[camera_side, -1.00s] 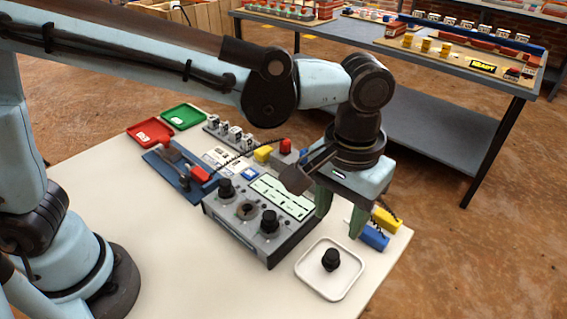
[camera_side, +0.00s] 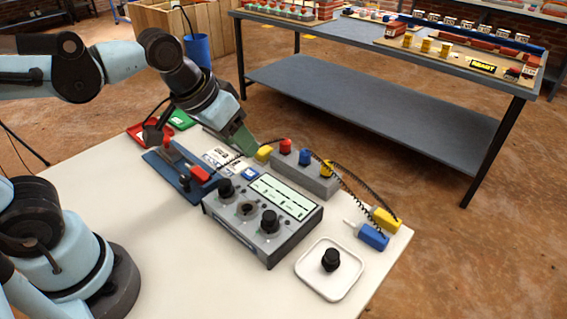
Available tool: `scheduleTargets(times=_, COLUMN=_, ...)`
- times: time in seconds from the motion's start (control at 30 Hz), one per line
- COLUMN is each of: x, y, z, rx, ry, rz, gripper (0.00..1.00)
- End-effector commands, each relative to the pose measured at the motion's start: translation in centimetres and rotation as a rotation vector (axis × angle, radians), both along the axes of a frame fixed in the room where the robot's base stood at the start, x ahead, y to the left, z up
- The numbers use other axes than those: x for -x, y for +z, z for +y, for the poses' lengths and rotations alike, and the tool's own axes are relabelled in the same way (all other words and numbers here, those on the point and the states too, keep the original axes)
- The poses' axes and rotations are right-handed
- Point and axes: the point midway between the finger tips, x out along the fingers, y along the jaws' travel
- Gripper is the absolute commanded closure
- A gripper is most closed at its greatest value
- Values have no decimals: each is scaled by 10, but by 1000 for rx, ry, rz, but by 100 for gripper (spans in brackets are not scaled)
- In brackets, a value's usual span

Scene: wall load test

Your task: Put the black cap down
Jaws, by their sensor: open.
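The black cap (camera_side: 331,260) sits upright in the white square tray (camera_side: 309,283) at the front right of the table. Nothing touches it but the tray. My gripper (camera_side: 246,146) is open and empty, well up and to the left of the tray, above the back of the table. One green finger shows clearly; the other is mostly hidden. Two similar black knobs (camera_side: 226,187) stand on the grey meter box (camera_side: 262,216), with a bare round socket between them.
A blue base with a red-handled lever (camera_side: 200,173) lies left of the meter box. Red and green trays (camera_side: 181,120) are behind it. A grey block with coloured posts (camera_side: 305,158), black coiled leads, and blue and yellow plugs (camera_side: 373,237) are at right. The table's front left is clear.

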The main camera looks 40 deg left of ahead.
Motion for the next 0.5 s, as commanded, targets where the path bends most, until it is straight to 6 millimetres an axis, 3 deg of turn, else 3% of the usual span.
scheduleTargets(times=0.1, x=11, y=-10, z=29, rx=-32, ry=17, rz=-77, gripper=50)
scheduleTargets(times=0.2, x=17, y=-15, z=42, rx=-56, ry=22, rz=-120, gripper=50)
scheduleTargets(times=0.5, x=20, y=-19, z=50, rx=-74, ry=21, rz=-149, gripper=50)
